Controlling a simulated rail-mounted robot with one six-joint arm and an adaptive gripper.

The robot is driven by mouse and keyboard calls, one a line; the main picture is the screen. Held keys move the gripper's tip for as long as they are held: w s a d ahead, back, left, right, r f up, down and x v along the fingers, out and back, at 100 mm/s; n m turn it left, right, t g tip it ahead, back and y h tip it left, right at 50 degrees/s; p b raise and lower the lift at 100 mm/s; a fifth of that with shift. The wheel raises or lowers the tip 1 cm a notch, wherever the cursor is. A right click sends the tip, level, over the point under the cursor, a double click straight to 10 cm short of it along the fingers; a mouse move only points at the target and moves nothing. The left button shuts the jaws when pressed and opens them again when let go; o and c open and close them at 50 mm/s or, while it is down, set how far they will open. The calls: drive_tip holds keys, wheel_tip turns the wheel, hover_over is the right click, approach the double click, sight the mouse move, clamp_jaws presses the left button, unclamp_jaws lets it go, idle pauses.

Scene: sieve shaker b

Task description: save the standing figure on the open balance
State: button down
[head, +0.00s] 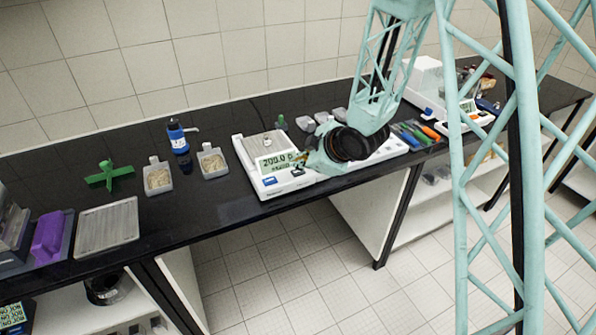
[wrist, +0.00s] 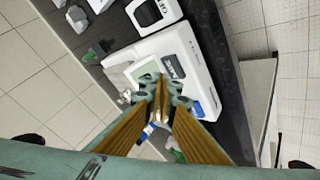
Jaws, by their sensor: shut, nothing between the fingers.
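The open balance (head: 262,189) is a white, low instrument near the front edge of the black bench, with a square metal pan (head: 263,144) at its back left. Its green-lit display (head: 277,161) reads 200.0; a smaller line below it is too small to read. A blue key (head: 270,181) and a dark key (head: 298,172) sit on its front panel. My gripper (head: 301,156) is shut and empty, over the right side of the display. In the wrist view my gripper (wrist: 160,86) is low over a white instrument (wrist: 199,68) and hides part of its panel. I cannot tell whether the fingertips touch it.
Trays of grain (head: 158,177) and (head: 213,162), a blue-capped bottle (head: 178,138) and a green cross-shaped piece (head: 109,175) stand left of the balance. Coloured handled tools (head: 416,134) lie to the right.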

sight(300, 173)
idle(0.3)
drive_tip(key=shift+r+p, duration=1.5)
drive_tip(key=shift+r, duration=1.05)
drive_tip(key=shift+d+r, duration=0.3)
drive_tip(key=shift+d, duration=0.05)
drive_tip(key=s+d+r+m+h+b, duration=0.2)
drive_tip(key=s+d+r+m+h, duration=0.55)
drive_tip(key=s+d+r, duration=1)
drive_tip(key=s+d+r+m+g, duration=0.1)
drive_tip(key=s+r+m, duration=0.1)
drive_tip(key=s, duration=0.8)
drive_tip(key=s+d+r+m+g+y+b, duration=0.1)
drive_tip(key=s+m, duration=0.3)
drive_tip(key=s, duration=0.7)
drive_tip(key=s+d+r+m+g+y+b, duration=0.1)
drive_tip(key=s+d+r+m, duration=0.1)
drive_tip(key=s, duration=0.9)
drive_tip(key=shift+r+m, duration=0.55)
